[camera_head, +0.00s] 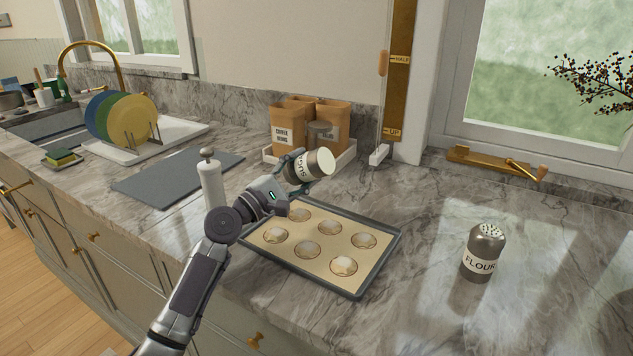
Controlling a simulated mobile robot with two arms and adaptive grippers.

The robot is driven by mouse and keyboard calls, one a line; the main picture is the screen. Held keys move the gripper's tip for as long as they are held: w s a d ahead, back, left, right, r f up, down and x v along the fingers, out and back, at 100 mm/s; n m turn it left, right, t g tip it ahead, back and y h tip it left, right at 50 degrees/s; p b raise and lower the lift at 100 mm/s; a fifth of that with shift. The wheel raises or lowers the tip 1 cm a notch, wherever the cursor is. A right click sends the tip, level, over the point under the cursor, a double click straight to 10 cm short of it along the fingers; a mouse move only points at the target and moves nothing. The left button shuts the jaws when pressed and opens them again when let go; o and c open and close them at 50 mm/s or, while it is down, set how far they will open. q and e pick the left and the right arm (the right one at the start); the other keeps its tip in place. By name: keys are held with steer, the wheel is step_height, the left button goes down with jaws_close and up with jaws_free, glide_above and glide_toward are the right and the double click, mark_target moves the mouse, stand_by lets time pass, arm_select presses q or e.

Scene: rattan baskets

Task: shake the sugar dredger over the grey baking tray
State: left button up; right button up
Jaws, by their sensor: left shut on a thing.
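The sugar dredger (311,166) is a metal shaker with a pale label that reads partly "SUG". My left gripper (294,176) is shut on it and holds it tipped on its side, above the back left part of the baking tray. One pale round end of the dredger faces right and up. The grey baking tray (350,294) lies on the counter with a light liner and several round pastries with pale tops. My right gripper is not in view.
A flour dredger (482,253) stands upright right of the tray. A white pepper mill (212,184) stands left of my gripper, by a dark board (178,178). Paper bags (288,128) stand in a white tray behind. The counter right of the baking tray is mostly clear.

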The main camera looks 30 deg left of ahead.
arm_select(q)
steer(key=shift+a, duration=0.35)
steer(key=shift+r, duration=0.1)
step_height(320, 180, up, 5)
steer(key=p, duration=0.4)
steer(key=shift+p, duration=0.4)
steer(key=shift+d, duration=0.1)
